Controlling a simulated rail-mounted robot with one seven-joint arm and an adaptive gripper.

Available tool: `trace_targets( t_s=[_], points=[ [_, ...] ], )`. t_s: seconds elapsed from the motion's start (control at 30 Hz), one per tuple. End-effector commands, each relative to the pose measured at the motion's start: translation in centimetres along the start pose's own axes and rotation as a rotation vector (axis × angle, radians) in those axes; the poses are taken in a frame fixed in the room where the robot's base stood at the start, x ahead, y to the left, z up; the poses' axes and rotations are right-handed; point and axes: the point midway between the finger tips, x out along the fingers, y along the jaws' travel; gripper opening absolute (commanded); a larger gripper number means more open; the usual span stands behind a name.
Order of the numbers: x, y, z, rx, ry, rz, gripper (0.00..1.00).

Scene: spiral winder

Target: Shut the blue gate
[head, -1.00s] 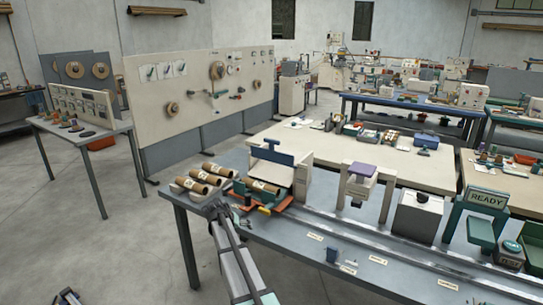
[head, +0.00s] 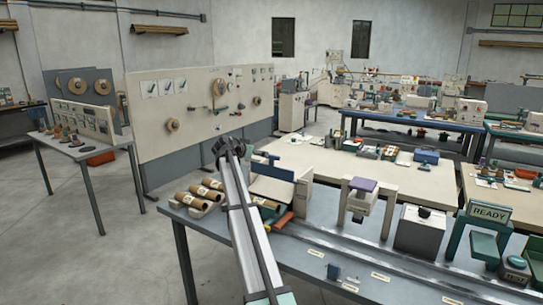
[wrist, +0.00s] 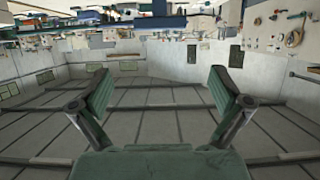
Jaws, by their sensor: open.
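The blue gate (head: 273,170) is a dark blue bar along the top of a sloping beige panel on the winder at the near bench's left part. From this angle I cannot tell how far open it is. My gripper (head: 230,149) is raised at the end of my pale arm, left of the gate and apart from it in the picture. The arm hides part of the winder and the rolls. In the wrist view my gripper (wrist: 163,95) has its two green fingers spread wide with nothing between them. The gate cannot be made out there.
Several brown rolls (head: 205,191) lie left of the winder. To its right stand a beige press-like stand (head: 361,199), a grey box (head: 420,229) and a green READY sign (head: 489,212). A beige pegboard (head: 195,110) stands behind. Air around my gripper looks clear.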

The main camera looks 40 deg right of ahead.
Motion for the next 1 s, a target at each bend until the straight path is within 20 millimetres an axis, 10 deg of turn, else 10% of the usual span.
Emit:
trace_targets(
  t_s=[0.6,1.0],
  points=[
    [11.8,-0.2,-0.1,-0.002,-0.002,0.000,1.00],
    [14.1,-0.1,0.1,-0.002,-0.001,-0.001,1.00]
  ],
)
